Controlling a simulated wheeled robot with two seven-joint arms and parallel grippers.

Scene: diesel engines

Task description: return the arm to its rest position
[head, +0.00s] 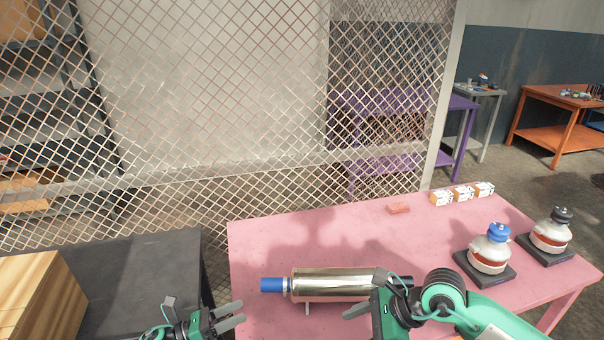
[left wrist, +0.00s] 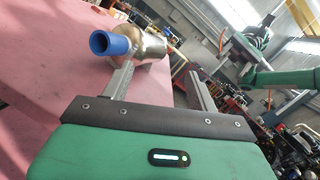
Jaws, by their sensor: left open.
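My left gripper (head: 236,313) is at the bottom of the head view, near the left front of the pink table. Its two fingers are apart and empty; they also show in the left wrist view (left wrist: 160,72). A shiny metal cylinder (head: 330,284) with a blue end cap (head: 272,285) lies on the pink table, to the right of my left gripper and apart from it in the head view. My right gripper (head: 356,311) is in front of the cylinder's right part and hides some of it. Its finger gap is not clear.
The pink table (head: 290,238) holds a red block (head: 398,208), small boxes (head: 462,194) and two jars on dark bases (head: 489,250) (head: 551,232). A black table (head: 140,265) with a wooden box (head: 38,300) is at left. A wire mesh fence (head: 210,110) stands behind.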

